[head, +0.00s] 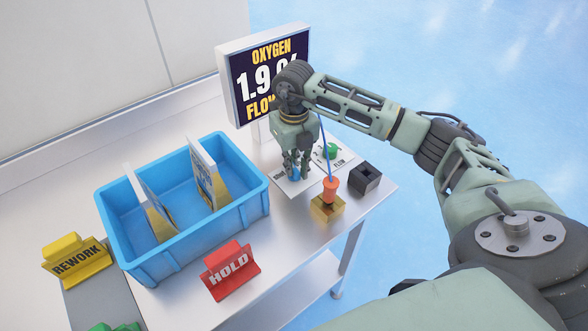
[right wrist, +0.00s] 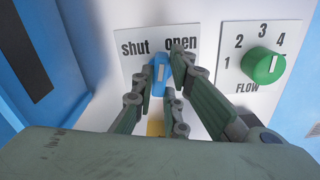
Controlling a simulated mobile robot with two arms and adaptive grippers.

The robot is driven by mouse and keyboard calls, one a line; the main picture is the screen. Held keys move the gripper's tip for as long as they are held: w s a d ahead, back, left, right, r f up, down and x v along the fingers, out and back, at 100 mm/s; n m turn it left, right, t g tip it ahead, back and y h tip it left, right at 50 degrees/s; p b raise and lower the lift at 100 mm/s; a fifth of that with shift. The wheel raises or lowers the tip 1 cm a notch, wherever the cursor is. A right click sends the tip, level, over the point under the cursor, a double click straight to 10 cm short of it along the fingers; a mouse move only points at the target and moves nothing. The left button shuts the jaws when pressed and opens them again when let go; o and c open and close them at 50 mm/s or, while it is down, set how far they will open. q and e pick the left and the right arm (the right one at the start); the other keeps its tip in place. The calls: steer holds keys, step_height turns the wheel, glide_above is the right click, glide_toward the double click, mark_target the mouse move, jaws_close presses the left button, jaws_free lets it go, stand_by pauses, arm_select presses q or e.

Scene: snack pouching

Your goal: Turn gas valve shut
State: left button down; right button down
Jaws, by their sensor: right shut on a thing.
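The gas valve's blue handle (right wrist: 158,78) is on a white plate marked "shut" on the left and "open" on the right. In the right wrist view it stands nearly upright, its white mark between the two words. My right gripper (right wrist: 163,68) is shut on the handle, one finger on each side; the fingers hide part of it. In the head view my right gripper (head: 294,168) points down at the plate, with a bit of the blue handle (head: 295,174) showing between its fingers. My left gripper is not in view.
A green flow knob (right wrist: 263,65) is right of the handle. An oxygen display (head: 240,85) stands behind. An orange-topped nozzle (head: 330,188) on a brass block and a black box (head: 365,178) are near the right edge. A blue crate (head: 262,198) holds pouches; a red HOLD sign (head: 230,270) stands in front.

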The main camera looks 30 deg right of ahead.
mark_target(294, 167)
steer(key=n+b, duration=0.3)
steer(key=n, duration=0.2)
steer(key=shift+f+n, duration=0.1)
steer(key=shift+n, duration=0.2)
steer(key=n+b, duration=0.2)
steer(key=n, duration=0.1)
steer(key=shift+n+b, duration=0.6)
steer(key=shift+n, duration=0.7)
steer(key=shift+r, duration=0.2)
steer(key=c, duration=1.8)
jaws_free()
steer(key=shift+o, duration=0.2)
step_height(294, 167, up, 12)
